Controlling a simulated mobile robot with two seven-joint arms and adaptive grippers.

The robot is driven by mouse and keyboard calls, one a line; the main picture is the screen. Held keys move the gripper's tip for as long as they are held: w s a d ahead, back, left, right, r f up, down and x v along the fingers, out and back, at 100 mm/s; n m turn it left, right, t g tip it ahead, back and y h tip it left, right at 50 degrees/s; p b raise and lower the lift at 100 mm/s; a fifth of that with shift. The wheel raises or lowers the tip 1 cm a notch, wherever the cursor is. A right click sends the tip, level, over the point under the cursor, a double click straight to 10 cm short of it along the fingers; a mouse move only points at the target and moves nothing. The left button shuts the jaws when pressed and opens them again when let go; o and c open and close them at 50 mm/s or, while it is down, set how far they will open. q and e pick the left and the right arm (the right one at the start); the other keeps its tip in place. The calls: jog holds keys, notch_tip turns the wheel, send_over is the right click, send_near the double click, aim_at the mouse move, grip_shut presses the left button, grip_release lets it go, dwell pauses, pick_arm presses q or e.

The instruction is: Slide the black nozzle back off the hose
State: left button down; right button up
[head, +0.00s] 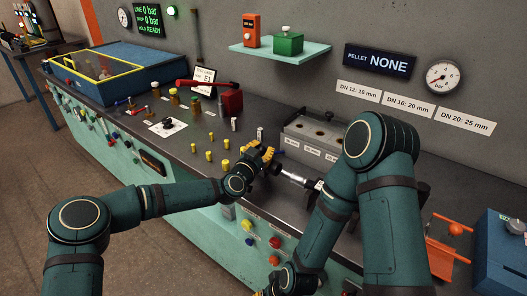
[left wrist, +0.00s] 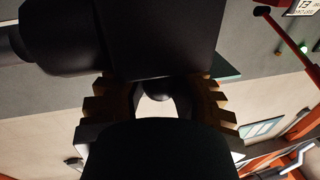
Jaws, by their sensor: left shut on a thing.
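My left gripper (head: 266,154), with yellow fingers, is over the bench and shut on the black nozzle (head: 276,168). A silver fitting (head: 293,178) lies in line with the nozzle, to its right, and runs toward my right arm. I cannot tell how far the nozzle sits on the hose; my right arm hides what lies beyond. In the left wrist view a large dark body (left wrist: 150,35) fills the top middle, and the toothed fingers stand on both sides of a dark part.
A grey block with round holes (head: 318,132) stands behind the nozzle. Several yellow-capped pieces (head: 210,155) stand on the bench left of my left gripper. A red-handled tool (head: 230,100) is farther back. An orange stand (head: 447,240) and blue box (head: 500,255) are at right.

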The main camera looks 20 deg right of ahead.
pick_arm(q)
jog(key=c, duration=1)
grip_release()
jog(key=shift+w+a+r, duration=0.15)
jog(key=shift+w+a, duration=0.05)
jog(key=shift+a, duration=0.05)
jog(key=shift+o, duration=0.2)
jog(key=shift+s, duration=0.1)
jog(key=shift+s+a, duration=0.1)
jog(key=shift+s, duration=0.1)
jog(key=v, duration=1.1)
jog(key=shift+s+a, duration=0.2)
